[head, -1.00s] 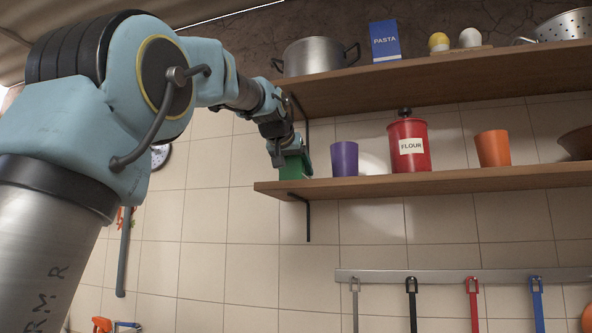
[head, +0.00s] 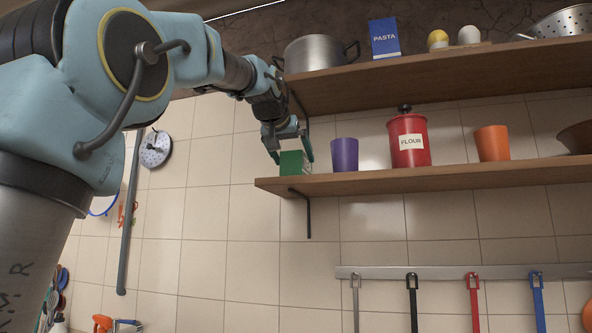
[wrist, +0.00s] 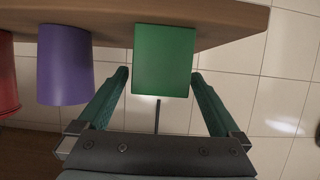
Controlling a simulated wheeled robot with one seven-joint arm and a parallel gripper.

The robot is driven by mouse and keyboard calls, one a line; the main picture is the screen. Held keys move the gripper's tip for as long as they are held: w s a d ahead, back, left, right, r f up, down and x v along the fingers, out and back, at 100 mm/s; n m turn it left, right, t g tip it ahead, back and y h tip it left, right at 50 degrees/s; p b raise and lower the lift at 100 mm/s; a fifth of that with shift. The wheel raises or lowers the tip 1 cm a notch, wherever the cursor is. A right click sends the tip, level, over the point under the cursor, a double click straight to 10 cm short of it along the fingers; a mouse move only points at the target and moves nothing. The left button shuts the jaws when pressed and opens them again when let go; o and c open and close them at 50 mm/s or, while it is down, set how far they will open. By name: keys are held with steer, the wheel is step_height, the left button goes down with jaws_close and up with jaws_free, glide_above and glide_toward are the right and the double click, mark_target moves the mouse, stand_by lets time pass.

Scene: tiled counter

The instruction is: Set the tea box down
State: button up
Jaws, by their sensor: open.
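The green tea box (head: 292,163) stands on the left end of the lower shelf (head: 420,178). My gripper (head: 290,157) is open above and around the box, with its fingers apart. In the wrist view the tea box (wrist: 164,60) sits beyond my open gripper (wrist: 160,88), between the lines of the two fingers. Gaps show between the box and both fingers. The box looks upright on the shelf board.
A purple cup (head: 344,155) stands just right of the box, with a red flour canister (head: 409,143) and an orange cup (head: 492,144) farther right. The upper shelf (head: 430,75) is overhead, holding a pot (head: 318,54) and a pasta box (head: 384,39).

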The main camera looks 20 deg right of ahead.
steer(key=b+v, duration=0.2)
steer(key=v, duration=0.6)
stand_by(0.4)
